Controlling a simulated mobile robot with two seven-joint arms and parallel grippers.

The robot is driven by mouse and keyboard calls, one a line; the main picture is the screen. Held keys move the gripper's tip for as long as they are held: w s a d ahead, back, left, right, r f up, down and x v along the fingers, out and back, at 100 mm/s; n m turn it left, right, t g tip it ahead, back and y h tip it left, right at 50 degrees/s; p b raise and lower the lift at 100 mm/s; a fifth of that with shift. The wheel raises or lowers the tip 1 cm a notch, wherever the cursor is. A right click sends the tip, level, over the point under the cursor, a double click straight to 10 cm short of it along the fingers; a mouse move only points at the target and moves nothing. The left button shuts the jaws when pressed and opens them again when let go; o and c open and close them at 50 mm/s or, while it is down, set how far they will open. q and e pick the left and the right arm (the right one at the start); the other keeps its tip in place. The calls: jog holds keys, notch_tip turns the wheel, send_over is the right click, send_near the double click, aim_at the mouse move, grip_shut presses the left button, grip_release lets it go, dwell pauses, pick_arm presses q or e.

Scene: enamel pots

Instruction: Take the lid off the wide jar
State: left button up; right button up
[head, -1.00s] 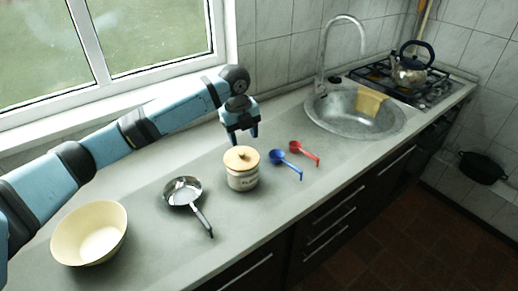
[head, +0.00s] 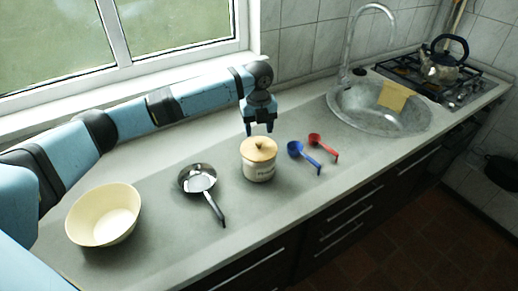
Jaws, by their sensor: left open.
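The wide jar (head: 258,172) is cream with dark lettering on its front and stands upright on the counter. Its tan wooden lid (head: 262,151) with a small knob sits on top of it. My left gripper (head: 259,131) is open and empty, pointing down just above and behind the lid, and looks apart from it. My right gripper is not in view.
A small steel pan (head: 200,180) and a cream bowl (head: 104,215) stand left of the jar. Blue (head: 303,155) and red (head: 323,146) scoops lie to its right. Beyond are the sink (head: 378,108) with a yellow cloth (head: 395,96), and the stove with a kettle (head: 440,66).

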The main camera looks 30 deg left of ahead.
aim_at(259, 142)
pick_arm(q)
jog(key=f, duration=0.4)
jog(key=shift+s+d+f, duration=0.2)
jog(key=shift+s+f, duration=0.1)
jog(key=c, duration=1)
jog(key=shift+r, duration=0.1)
grip_shut()
